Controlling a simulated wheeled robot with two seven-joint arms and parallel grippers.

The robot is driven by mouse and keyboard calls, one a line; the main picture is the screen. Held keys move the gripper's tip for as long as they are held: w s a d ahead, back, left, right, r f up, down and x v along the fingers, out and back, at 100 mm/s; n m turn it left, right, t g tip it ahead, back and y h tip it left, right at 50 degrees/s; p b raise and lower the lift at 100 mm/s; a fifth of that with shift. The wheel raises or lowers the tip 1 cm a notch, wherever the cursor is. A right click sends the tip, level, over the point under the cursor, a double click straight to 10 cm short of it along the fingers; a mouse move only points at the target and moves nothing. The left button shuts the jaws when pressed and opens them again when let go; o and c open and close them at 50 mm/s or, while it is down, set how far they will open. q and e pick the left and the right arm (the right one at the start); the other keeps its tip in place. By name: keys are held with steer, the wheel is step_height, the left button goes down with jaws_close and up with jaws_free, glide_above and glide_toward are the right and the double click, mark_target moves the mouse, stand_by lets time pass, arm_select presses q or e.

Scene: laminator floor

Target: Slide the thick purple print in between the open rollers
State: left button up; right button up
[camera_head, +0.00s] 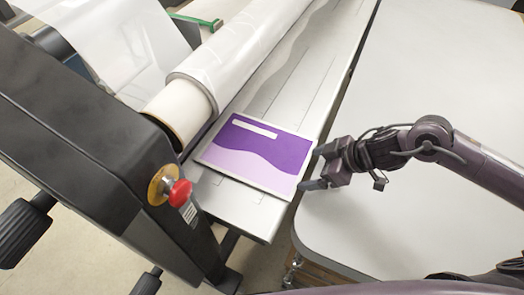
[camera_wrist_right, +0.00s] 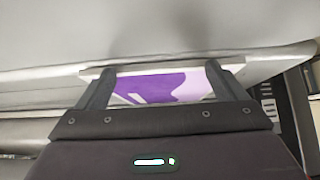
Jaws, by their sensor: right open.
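The thick purple print (camera_head: 257,152) lies flat on the laminator's metal feed table (camera_head: 245,208), its far side close to the big white roller (camera_head: 222,68). It has a dark purple and lilac wave pattern and a pale edge. My right gripper (camera_head: 312,170) is open at the print's right edge; I cannot tell if it touches. In the right wrist view the print (camera_wrist_right: 160,86) shows between the two spread fingers (camera_wrist_right: 158,85). The gap between the rollers is hidden from the head view. My left gripper is not in view.
A black side housing with a red emergency stop button (camera_head: 180,193) stands at the left. A white table (camera_head: 385,215) fills the right, with a narrow gap between it and the feed table. The feed table beyond the print is clear.

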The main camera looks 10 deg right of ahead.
mark_target(283, 159)
steer(key=shift+w+a+f+p, duration=0.1)
steer(key=shift+w+a+p, duration=0.2)
steer(key=shift+w+a, duration=0.6)
steer(key=shift+w+a+r+p, duration=0.1)
steer(key=shift+w+a+p, duration=0.3)
steer(key=shift+a, duration=0.85)
steer(key=shift+w+a+f+p, duration=0.1)
steer(key=shift+w+a+p, duration=0.1)
steer(key=shift+w+a, duration=0.7)
stand_by(1.9)
steer(key=shift+s+d+p, duration=0.35)
stand_by(0.7)
steer(key=r+p, duration=0.2)
steer(key=d+r+p, duration=0.1)
steer(key=r+p, duration=0.1)
steer(key=s+r+p, duration=0.1)
steer(key=r+p, duration=0.1)
steer(key=p, duration=0.1)
steer(key=shift+s+d+r, duration=0.1)
steer(key=shift+d, duration=0.2)
stand_by(0.3)
stand_by(0.5)
